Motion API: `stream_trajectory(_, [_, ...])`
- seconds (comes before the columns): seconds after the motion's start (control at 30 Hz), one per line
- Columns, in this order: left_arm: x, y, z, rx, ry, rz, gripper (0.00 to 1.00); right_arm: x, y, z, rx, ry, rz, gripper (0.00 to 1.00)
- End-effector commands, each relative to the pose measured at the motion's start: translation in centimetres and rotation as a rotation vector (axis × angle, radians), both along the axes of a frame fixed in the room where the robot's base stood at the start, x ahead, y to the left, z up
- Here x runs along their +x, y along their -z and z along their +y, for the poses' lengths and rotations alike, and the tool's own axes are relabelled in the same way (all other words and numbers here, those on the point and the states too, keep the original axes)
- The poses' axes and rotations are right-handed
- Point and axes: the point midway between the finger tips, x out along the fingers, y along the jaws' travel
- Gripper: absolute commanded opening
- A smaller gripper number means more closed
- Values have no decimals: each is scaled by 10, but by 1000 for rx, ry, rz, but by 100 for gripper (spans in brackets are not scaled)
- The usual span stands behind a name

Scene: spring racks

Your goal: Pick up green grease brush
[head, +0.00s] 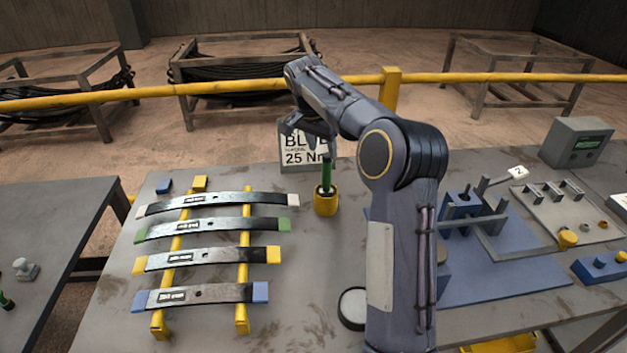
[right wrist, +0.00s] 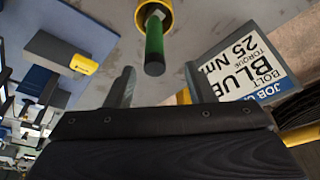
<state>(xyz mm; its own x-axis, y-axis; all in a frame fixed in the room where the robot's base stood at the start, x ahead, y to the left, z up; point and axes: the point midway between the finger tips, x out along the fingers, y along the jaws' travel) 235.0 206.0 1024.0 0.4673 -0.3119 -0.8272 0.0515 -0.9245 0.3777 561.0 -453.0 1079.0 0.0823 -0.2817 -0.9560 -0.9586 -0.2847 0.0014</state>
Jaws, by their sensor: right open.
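The green grease brush (head: 326,172) stands upright with its handle up in a yellow cup (head: 325,203) on the table. In the right wrist view the green handle (right wrist: 154,48) points towards my right gripper, and the yellow cup (right wrist: 166,14) shows behind it. My right gripper (head: 318,141) is above the brush; in the wrist view its two fingers (right wrist: 157,85) are spread apart, with the handle's end ahead of the gap between them. Nothing is held. My left gripper is not in view.
A "BLUE 25 Nm" sign (head: 297,158) stands close behind the cup. Leaf springs with coloured ends (head: 215,227) lie on a yellow rack (head: 243,312) to the left. A blue fixture (head: 470,215) stands to the right. A yellow rail (head: 450,78) runs behind the table.

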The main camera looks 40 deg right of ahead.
Motion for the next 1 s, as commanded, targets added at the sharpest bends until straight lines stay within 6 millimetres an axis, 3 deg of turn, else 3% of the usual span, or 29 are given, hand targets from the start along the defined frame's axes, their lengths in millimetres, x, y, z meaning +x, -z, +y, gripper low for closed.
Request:
stream_trajectory(0.6, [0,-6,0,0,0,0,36,-1,71,-22,-1,8,3,49])
stream_trajectory(0.87, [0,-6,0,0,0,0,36,0,75,-23,-2,7,-1,49])
stream_trajectory(1.0, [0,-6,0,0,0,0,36,0,75,-23,-2,7,-1,35])
